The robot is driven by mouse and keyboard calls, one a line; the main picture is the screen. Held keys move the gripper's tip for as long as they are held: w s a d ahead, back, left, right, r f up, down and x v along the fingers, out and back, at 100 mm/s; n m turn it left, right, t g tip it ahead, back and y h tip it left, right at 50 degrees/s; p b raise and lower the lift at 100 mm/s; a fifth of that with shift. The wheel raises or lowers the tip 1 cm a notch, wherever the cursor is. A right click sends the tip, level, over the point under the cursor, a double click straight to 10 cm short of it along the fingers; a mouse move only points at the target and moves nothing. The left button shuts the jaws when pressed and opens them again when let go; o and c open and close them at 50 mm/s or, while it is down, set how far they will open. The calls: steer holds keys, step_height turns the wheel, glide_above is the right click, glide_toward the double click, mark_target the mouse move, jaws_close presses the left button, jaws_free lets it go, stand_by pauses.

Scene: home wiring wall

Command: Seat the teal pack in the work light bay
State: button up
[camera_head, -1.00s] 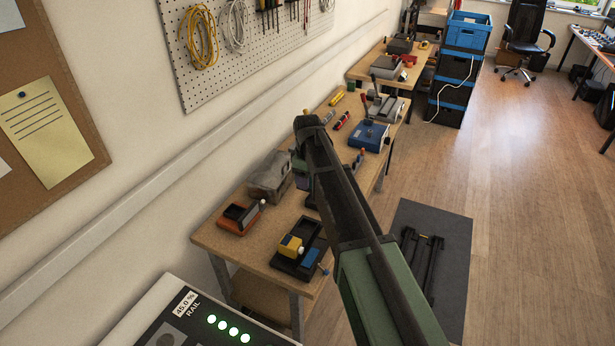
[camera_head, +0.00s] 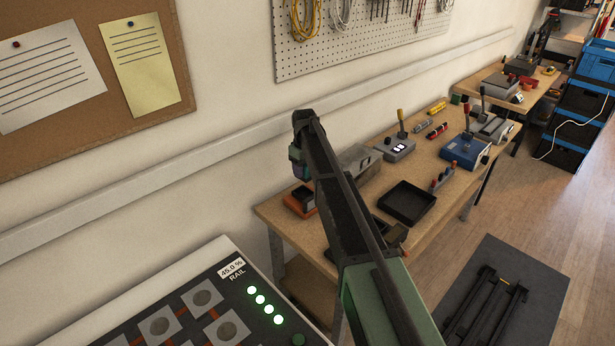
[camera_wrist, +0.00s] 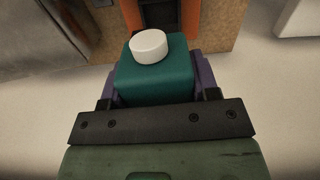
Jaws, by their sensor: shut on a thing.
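My gripper (camera_wrist: 158,92) is shut on the teal pack (camera_wrist: 155,78), with purple fingers on both sides of it. The pack has a round white knob (camera_wrist: 148,46) on its face. In the head view my gripper (camera_head: 299,166) hangs near the bench's left end, by the wall, mostly behind my arm. An orange-and-black device (camera_head: 300,201) sits below it on the bench. In the wrist view an orange housing (camera_wrist: 190,22) with a dark recess (camera_wrist: 160,14) lies just beyond the pack. The pack appears apart from the recess. I cannot tell whether this housing is the work light.
A grey box (camera_head: 357,160), a black tray (camera_head: 407,203), a grey lever unit (camera_head: 396,148) and a blue device (camera_head: 465,150) stand on the bench (camera_head: 425,165). My arm hides part of the bench front. The wall rail (camera_head: 200,163) runs behind.

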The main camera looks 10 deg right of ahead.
steer(key=shift+w+a+r, duration=0.1)
steer(key=shift+w+a, duration=0.1)
steer(key=shift+a, duration=0.15)
steer(key=shift+s+d+m, duration=0.1)
steer(key=shift+d+m, duration=0.05)
steer(key=shift+m, duration=0.15)
step_height(320, 180, down, 6)
steer(key=b, duration=0.5)
steer(key=shift+b, duration=0.4)
steer(key=shift+f+b, duration=1.45)
steer(key=shift+b, duration=0.05)
stand_by(0.3)
steer(key=o, duration=1.2)
steer(key=shift+r, duration=0.1)
